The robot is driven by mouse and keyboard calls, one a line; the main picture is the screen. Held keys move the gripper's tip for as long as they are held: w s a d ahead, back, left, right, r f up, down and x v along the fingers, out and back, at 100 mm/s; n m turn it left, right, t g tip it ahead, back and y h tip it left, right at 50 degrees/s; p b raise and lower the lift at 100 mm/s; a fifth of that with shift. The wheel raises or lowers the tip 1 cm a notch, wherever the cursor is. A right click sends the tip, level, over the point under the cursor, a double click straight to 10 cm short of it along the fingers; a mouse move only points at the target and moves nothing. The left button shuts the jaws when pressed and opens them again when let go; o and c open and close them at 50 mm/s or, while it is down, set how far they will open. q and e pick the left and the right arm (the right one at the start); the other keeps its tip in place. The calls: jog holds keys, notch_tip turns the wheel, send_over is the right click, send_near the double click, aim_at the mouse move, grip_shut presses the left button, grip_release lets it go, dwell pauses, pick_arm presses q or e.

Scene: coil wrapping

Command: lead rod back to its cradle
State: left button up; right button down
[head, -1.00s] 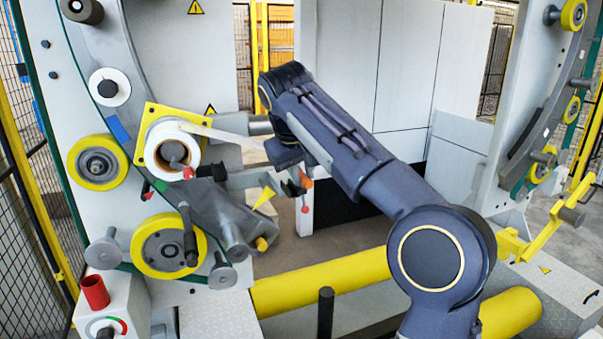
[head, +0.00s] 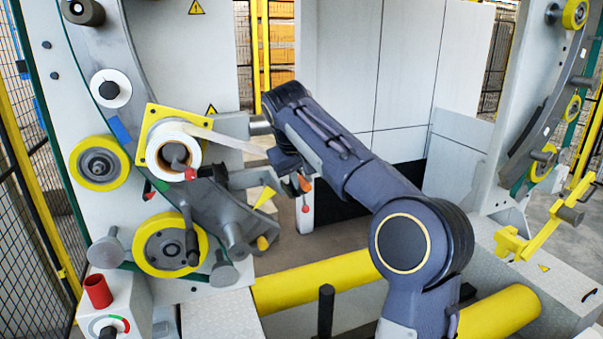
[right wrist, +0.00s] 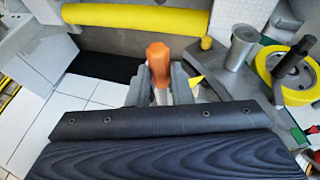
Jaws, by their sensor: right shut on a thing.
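The lead rod shows as an orange grip (right wrist: 157,58) on a pale shank in the right wrist view. The fingers of my right gripper (right wrist: 159,88) are shut around the shank, with the orange end sticking out beyond them. In the head view my right gripper (head: 292,183) is small and partly hidden by its own wrist; the orange end (head: 306,184) shows just right of it. It is in the air, right of the tape roll (head: 188,143). I cannot make out for certain which part is the cradle. My left gripper is out of view.
A white strip (head: 232,141) runs from the roll toward my right wrist. A yellow pointer (head: 265,198) and a grey ring arm (head: 205,207) lie close to the gripper. A yellow bar (head: 320,280) crosses below. A yellow bracket (head: 520,243) stands at right.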

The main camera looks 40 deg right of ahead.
jog(key=shift+w+d+f+p, duration=0.55)
jog(key=shift+w+d+f, duration=0.15)
jog(key=shift+w, duration=0.25)
jog(key=shift+w+d+f+p, duration=0.55)
jog(key=shift+w+d+f, duration=0.1)
jog(key=shift+w, duration=0.25)
jog(key=shift+w+d+f+p, duration=0.7)
jog(key=shift+w+f+p, duration=0.1)
jog(key=shift+w, duration=0.2)
jog(key=shift+w+d+f+p, duration=0.7)
jog(key=shift+w+f, duration=0.1)
jog(key=shift+w, duration=0.15)
jog(key=shift+r, duration=0.1)
jog(key=shift+w+a+r+p, duration=0.15)
jog(key=shift+w+a, duration=0.25)
jog(key=shift+a, duration=0.8)
jog(key=shift+w+a+f+p, duration=0.1)
jog(key=shift+w+a+p, duration=0.2)
jog(key=shift+a, duration=0.9)
jog(key=shift+r, duration=0.1)
